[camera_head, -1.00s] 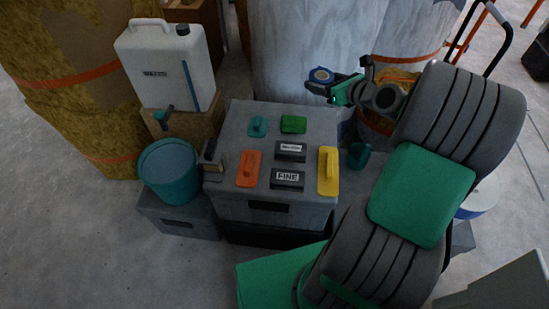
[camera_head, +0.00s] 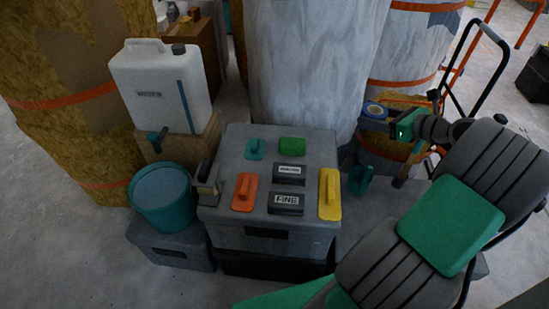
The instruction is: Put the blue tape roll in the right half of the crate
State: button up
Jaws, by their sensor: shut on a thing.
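The blue tape roll (camera_head: 375,110) has a pale centre and is held up at the tip of my gripper (camera_head: 385,118), which is shut on it. My gripper comes in from the right, and its fingers are partly hidden. The roll is in front of the wrapped columns, above and to the right of a closed grey box (camera_head: 312,241). I see no plainly open crate with two halves, and cannot tell whether this grey box is the crate.
A teal bucket (camera_head: 162,200) and white canister (camera_head: 160,85) stand left. A teal cup-like thing (camera_head: 360,180) is to its right. A hand truck (camera_head: 470,70) stands behind my arm.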

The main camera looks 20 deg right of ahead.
jog(key=s+a+f+p, duration=0.1)
jog(key=s+a+f, duration=0.4)
jog(key=a+f, duration=0.55)
jog(key=b, duration=0.5)
send_over(329, 159)
jog(key=f, duration=0.7)
jog(key=shift+s+a+f, duration=0.2)
jog(key=shift+a+f, duration=0.05)
jog(key=shift+f, duration=0.05)
jog(key=shift+w+d+f+b, duration=0.15)
jog(key=shift+f+b, duration=0.25)
jog(key=shift+f, duration=0.5)
jog(key=shift+w+f+b, duration=0.15)
jog(key=shift+f+b, duration=0.2)
jog(key=shift+f, duration=0.55)
jog(key=shift+f, duration=0.15)
jog(key=o, duration=1.5)
